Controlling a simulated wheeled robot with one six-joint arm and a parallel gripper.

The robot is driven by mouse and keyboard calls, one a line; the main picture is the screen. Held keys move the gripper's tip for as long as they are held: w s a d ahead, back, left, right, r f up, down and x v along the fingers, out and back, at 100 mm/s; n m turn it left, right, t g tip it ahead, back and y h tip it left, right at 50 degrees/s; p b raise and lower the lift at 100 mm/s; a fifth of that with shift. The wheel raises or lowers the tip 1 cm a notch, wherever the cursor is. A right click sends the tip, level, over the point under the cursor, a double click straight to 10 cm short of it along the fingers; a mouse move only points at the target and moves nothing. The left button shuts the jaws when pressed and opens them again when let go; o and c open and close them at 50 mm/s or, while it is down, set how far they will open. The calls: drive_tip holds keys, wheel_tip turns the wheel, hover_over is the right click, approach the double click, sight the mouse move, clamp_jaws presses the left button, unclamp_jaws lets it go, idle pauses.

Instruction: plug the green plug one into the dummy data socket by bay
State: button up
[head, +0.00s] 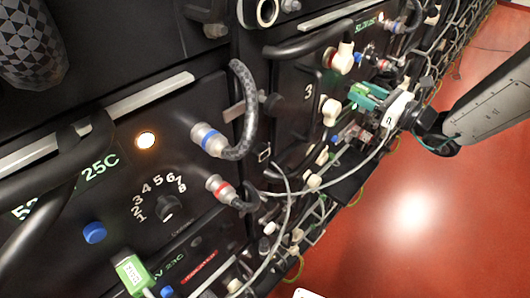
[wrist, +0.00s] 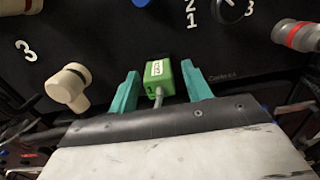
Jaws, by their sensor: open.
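My gripper (wrist: 160,68) is open, with its two teal fingers apart on either side of a green plug (wrist: 158,80) in the wrist view. The plug has a white label and a "1" on it, and a grey cable runs from it towards my gripper. A gap shows between the plug and each finger. The head view shows my gripper (head: 362,94) at the farther panel on the right. Another green plug (head: 133,275) with a white label is on the near panel at lower left. I cannot pick out the dummy data socket for certain.
A cream connector (wrist: 70,87) stands left of my gripper in the wrist view, and a red-ringed grey connector (wrist: 297,36) is at upper right. Loose grey cables (head: 285,195) hang along the panels. The red floor (head: 410,220) at right is clear.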

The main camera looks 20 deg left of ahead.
clamp_jaws()
drive_tip(key=shift+v, duration=1.6)
drive_tip(key=shift+v, duration=2.4)
drive_tip(key=shift+r, duration=0.1)
